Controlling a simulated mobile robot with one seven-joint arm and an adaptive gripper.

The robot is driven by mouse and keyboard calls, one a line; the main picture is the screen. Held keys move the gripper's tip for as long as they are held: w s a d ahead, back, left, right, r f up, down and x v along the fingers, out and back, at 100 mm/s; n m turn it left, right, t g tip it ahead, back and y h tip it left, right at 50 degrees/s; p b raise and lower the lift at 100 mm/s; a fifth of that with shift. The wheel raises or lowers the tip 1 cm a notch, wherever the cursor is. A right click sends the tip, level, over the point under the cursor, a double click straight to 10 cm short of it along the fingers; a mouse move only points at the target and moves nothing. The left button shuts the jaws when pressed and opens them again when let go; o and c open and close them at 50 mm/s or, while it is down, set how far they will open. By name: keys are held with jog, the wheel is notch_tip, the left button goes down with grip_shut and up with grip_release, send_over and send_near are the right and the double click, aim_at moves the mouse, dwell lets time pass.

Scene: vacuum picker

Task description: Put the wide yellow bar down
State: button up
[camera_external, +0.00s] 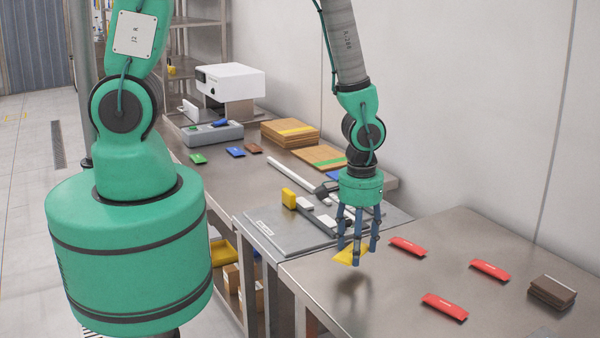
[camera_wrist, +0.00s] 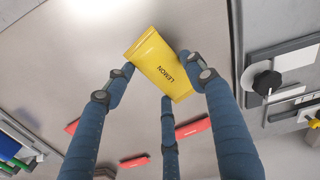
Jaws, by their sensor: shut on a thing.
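The wide yellow bar (camera_wrist: 160,65), printed LEMON, is held between the blue fingers of my gripper (camera_wrist: 165,88) in the wrist view. In the external view the yellow bar (camera_external: 350,254) shows low between the fingers of my gripper (camera_external: 357,252), partly hidden by them. It hangs tilted above the near left part of the right steel table (camera_external: 400,300), with a dark shadow below it on the surface. My gripper is shut on the bar.
Several red bars, one nearest my gripper (camera_external: 408,246), lie on the right table. A stack of brown bars (camera_external: 552,291) sits at its right edge. The table's front middle is clear.

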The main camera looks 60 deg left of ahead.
dwell(0.3)
jog(key=shift+f, duration=1.75)
jog(key=shift+f, duration=0.15)
jog(key=o, duration=1.2)
jog(key=shift+c, duration=0.2)
jog(key=shift+r, duration=0.2)
notch_tip(320, 180, up, 12)
